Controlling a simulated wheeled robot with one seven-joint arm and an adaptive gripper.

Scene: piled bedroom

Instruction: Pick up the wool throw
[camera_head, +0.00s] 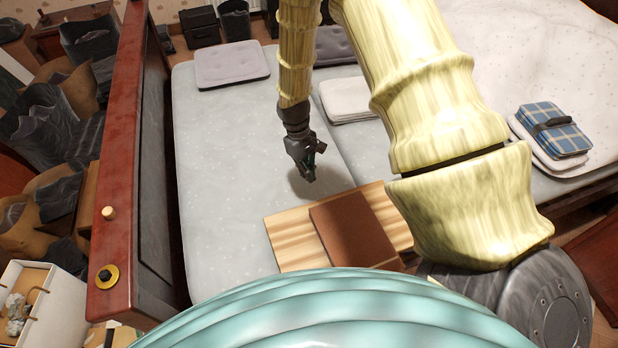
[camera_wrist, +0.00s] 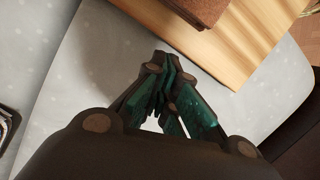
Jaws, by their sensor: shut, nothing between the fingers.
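A folded blue plaid bundle with a dark strap, which looks like the wool throw (camera_head: 553,130), lies at the right of the bed in the head view. It rests on a folded pale cloth (camera_head: 545,158). My gripper (camera_head: 309,174) is over the middle of the bed, well to the left of the throw and apart from it. In the wrist view my gripper (camera_wrist: 168,62) has its fingers together with nothing between them. The throw does not show in the wrist view.
A wooden board (camera_head: 286,237) with a brown book-like item (camera_head: 352,238) lies near my gripper. A white folded item (camera_head: 345,100) and grey cushion (camera_head: 231,64) lie farther back. A red wooden bed end (camera_head: 125,130) stands left. The bed's left part (camera_head: 225,180) is clear.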

